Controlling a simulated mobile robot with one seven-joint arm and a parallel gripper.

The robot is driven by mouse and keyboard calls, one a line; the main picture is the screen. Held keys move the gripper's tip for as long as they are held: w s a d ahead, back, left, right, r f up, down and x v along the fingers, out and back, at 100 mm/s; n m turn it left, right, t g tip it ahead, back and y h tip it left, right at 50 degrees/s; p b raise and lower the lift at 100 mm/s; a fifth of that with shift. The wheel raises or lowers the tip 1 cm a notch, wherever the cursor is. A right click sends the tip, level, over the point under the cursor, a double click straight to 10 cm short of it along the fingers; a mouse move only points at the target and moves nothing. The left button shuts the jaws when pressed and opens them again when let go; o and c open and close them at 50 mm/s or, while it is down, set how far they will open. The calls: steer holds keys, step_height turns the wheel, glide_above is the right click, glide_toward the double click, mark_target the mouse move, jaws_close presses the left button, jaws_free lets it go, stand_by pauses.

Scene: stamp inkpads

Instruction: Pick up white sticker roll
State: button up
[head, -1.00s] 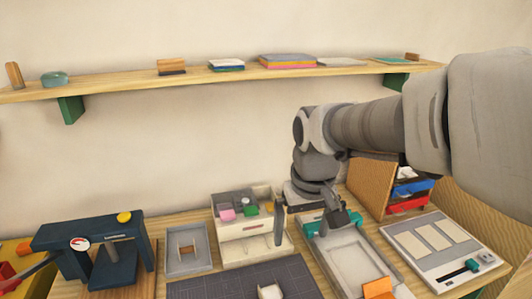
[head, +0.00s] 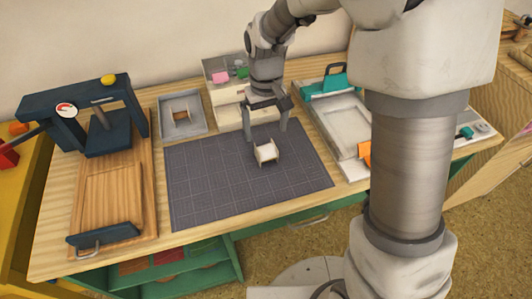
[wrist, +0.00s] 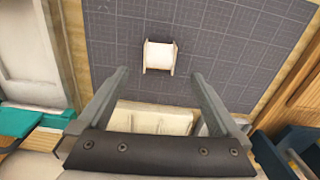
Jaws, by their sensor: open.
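The white sticker roll (head: 265,150) sits between two pale side plates on the dark grey gridded mat (head: 205,185). In the wrist view the roll (wrist: 159,54) lies ahead of the fingertips, roughly centred between them. My gripper (head: 267,135) is open and empty, pointing down behind the roll, near the mat's far edge. In the wrist view its two fingers (wrist: 158,74) are spread wide on either side, with a gap to the roll. Nothing hides the roll.
A cream drawer box (head: 232,115) stands behind the mat. A grey tray (head: 182,115) with a small wooden piece is at back left. A dark blue press (head: 95,115) on a wooden board stands left. A teal-handled tray (head: 330,95) is to the right. The mat around the roll is clear.

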mark_target(266, 148)
step_height(266, 148, down, 8)
steer(key=shift+f+b, duration=0.2)
steer(key=shift+b, duration=1)
steer(key=c, duration=1.5)
steer(key=shift+r, duration=0.2)
